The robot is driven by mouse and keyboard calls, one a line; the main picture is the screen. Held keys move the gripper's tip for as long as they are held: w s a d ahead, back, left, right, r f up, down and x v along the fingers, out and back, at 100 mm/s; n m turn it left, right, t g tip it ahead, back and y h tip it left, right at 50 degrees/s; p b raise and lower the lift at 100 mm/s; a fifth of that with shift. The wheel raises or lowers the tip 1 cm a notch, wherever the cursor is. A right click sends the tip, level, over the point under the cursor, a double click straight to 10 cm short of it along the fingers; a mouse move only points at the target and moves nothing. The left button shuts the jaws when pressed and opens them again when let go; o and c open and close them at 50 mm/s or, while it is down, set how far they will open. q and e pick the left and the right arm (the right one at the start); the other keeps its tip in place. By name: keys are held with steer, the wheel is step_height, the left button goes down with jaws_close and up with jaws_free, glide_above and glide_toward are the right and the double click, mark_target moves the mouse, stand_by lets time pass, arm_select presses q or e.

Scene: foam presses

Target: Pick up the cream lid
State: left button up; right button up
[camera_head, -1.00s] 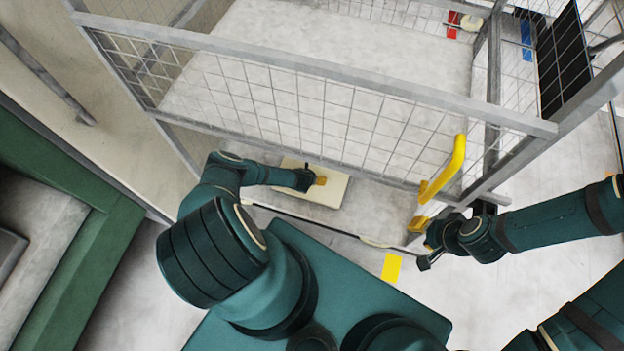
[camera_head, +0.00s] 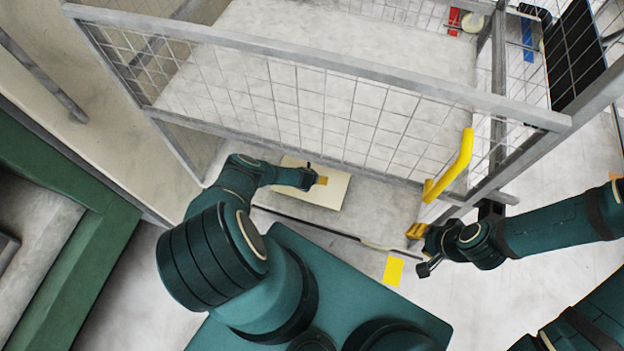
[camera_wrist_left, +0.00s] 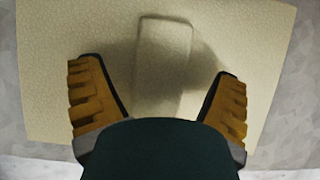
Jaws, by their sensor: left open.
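The cream lid (camera_head: 337,190) is a flat rectangular panel lying on the grey floor beside the mesh cage, partly hidden by my left arm. In the left wrist view the lid (camera_wrist_left: 45,45) fills most of the picture, with a raised block-shaped grip (camera_wrist_left: 162,62) at its middle. My left gripper (camera_head: 318,180) is over the lid, its orange-padded fingers (camera_wrist_left: 158,98) spread apart on either side of the grip and not closed on it. My right gripper (camera_head: 422,250) is by the lower end of the yellow cage handle (camera_head: 455,170); whether it is open is unclear.
A wire-mesh cage (camera_head: 300,55) with grey rails stands just beyond the lid. A green frame (camera_head: 75,275) is at the left. A yellow floor mark (camera_head: 393,270) lies on bare floor below my right gripper. Red and blue items show at the far upper right.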

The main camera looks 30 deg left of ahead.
arm_select(q)
steer(key=shift+f+b, duration=0.2)
steer(key=shift+b, duration=0.1)
stand_by(0.4)
steer(key=c, duration=1.2)
